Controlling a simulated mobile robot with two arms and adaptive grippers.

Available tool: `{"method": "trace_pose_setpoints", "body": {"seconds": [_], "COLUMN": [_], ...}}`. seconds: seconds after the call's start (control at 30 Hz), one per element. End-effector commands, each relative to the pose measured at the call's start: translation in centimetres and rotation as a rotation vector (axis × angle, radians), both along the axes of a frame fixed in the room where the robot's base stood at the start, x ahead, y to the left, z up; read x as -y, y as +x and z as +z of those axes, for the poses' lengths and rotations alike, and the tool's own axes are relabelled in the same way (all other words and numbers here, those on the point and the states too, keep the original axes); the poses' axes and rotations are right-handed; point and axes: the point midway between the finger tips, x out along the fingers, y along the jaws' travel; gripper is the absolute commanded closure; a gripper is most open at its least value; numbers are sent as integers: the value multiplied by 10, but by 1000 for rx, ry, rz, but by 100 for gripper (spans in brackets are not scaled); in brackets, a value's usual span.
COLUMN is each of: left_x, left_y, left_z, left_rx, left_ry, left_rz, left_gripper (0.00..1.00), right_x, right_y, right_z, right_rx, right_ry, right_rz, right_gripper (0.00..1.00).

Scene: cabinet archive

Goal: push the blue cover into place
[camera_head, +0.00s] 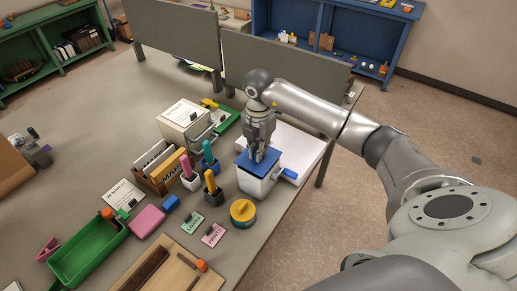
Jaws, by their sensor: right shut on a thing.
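The blue cover (270,168) lies on top of a white box (254,187) near the right edge of the table. My right gripper (257,157) points down from above, and its fingers are shut on the blue cover near its middle. The fingertips hide part of the cover, so I cannot tell whether it sits fully down on the box. My left gripper is not in view.
A small blue piece (290,174) is right of the box. A yellow round tin (243,211) stands in front. Cups with coloured items and a wooden file holder (157,171) are to the left. A grey panel (285,66) stands behind.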

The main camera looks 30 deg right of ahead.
Motion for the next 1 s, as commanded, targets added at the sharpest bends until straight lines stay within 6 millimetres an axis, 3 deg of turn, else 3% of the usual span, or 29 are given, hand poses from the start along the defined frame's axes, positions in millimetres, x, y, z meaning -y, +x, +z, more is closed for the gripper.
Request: {"method": "trace_pose_setpoints", "body": {"seconds": [1.0], "left_x": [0], "left_y": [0], "left_z": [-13], "left_rx": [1], "left_ry": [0], "left_rz": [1], "left_gripper": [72], "right_x": [0], "right_y": [0], "right_z": [-17], "right_rx": [0], "right_ry": [0], "right_rz": [0], "right_gripper": [100]}}
